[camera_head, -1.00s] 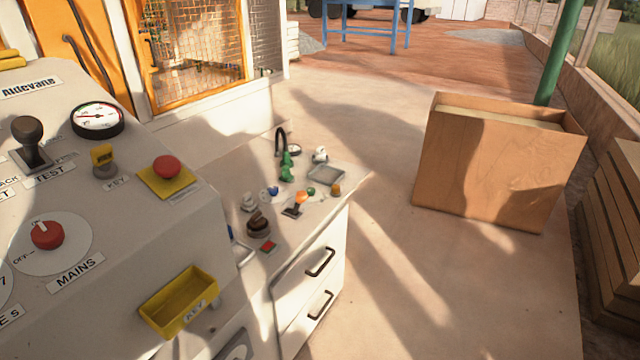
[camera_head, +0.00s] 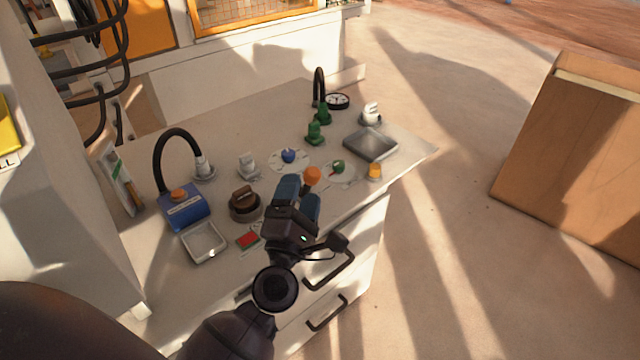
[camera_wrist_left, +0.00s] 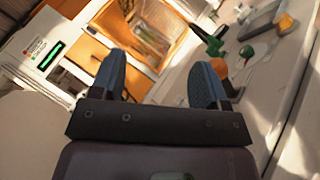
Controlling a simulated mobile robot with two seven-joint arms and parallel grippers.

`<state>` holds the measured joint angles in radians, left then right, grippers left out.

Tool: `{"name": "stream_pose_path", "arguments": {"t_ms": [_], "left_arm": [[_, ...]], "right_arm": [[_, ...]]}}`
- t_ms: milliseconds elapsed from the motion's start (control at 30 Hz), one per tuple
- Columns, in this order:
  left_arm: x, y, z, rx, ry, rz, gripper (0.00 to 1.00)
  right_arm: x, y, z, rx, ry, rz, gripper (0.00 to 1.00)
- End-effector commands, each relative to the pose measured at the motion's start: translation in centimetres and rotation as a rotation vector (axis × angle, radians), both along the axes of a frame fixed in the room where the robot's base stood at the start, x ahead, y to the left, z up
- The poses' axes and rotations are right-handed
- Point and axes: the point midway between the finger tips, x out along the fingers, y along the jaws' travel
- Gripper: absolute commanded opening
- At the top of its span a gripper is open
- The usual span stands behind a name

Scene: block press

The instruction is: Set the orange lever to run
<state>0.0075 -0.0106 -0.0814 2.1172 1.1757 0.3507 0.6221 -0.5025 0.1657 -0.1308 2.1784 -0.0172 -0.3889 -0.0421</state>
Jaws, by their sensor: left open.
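The orange lever shows as a round orange knob (camera_head: 312,175) near the front edge of the counter. Its base and its labels are hidden behind my left gripper (camera_head: 300,192). The gripper is open, with its blue fingers just short of the knob in the head view. In the left wrist view the two fingers (camera_wrist_left: 158,68) stand well apart with nothing between them. The orange knob (camera_wrist_left: 218,67) shows there at the outer side of the right-hand finger, partly covered by it. I cannot tell whether they touch. My right gripper is in neither view.
Close by are a green knob on a dial (camera_head: 338,167), a blue knob (camera_head: 289,156), a brown knob (camera_head: 244,200), a red button (camera_head: 248,240) and a yellow-orange piece (camera_head: 375,171). A metal tray (camera_head: 370,145) lies behind. Drawer handles (camera_head: 328,272) stick out below.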

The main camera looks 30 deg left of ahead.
Motion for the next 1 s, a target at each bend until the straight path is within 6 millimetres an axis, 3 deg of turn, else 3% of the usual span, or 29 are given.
{"name": "stream_pose_path", "arguments": {"t_ms": [33,100,300,400,667,1000], "left_arm": [[1.0,0.3,-2.8,-0.152,-0.015,0.007,0.69],[2.1,0.9,-4.2,-0.367,-0.065,0.021,0.69],[4.7,1.5,-8.5,-0.878,-0.162,0.059,0.69],[5.5,1.4,-10.0,-1.043,-0.189,0.075,0.69],[6.7,1.6,-10.6,-1.187,-0.218,0.085,0.69],[11.0,4.6,-10.5,-1.180,-0.217,0.082,0.69]], "right_arm": [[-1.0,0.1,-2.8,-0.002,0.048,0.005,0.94],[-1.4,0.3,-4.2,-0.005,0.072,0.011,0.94],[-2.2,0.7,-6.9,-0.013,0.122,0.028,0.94],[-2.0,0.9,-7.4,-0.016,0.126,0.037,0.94],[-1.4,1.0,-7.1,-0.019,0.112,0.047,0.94],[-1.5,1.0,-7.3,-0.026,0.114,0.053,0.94]]}}
